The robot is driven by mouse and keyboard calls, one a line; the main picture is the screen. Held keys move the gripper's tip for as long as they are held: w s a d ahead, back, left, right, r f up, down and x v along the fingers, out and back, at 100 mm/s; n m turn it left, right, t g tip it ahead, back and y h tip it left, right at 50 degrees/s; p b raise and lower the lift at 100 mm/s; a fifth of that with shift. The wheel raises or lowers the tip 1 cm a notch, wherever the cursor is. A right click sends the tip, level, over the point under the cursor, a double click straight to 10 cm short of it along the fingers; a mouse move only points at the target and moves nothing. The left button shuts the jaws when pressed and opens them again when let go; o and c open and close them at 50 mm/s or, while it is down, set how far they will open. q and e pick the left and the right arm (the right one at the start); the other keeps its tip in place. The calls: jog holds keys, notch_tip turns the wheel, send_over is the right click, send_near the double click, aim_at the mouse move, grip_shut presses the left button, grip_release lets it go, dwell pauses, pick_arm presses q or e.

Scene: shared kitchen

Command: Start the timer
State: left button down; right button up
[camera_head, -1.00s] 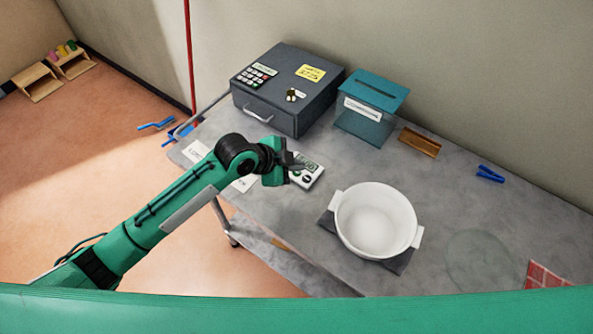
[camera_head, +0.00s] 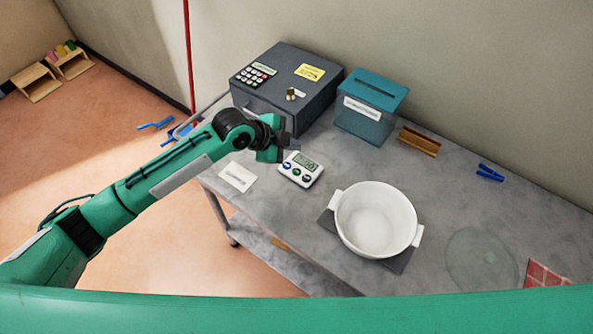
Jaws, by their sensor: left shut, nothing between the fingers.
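The timer (camera_head: 300,169) is a small white device with a grey display and several round buttons along its near edge. It lies on the grey table and is fully in view. The digits on its display are too small to read. My left gripper (camera_head: 287,141) is shut and empty. It shows just behind and left of the timer, in front of the safe, and looks apart from the timer. My right gripper is not in view.
A dark safe (camera_head: 267,92) with a keypad and a teal box (camera_head: 366,116) stand at the back. A white pot (camera_head: 375,215) sits on a dark mat right of the timer. A paper card (camera_head: 237,177) lies left of the timer. A brown holder (camera_head: 419,142) and blue clip (camera_head: 490,172) lie further right.

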pick_arm(q)
jog(key=b, duration=0.6)
send_over(293, 173)
notch_tip(293, 173, down, 7)
jog(key=shift+w+f, duration=0.1)
jog(key=shift+f, duration=0.7)
jog(key=shift+f, duration=0.1)
dwell(0.9)
jog(key=shift+f, duration=0.3)
jog(key=shift+f+b, duration=0.35)
dwell(0.6)
jog(key=shift+r, duration=0.1)
jog(key=shift+r+p, duration=0.7)
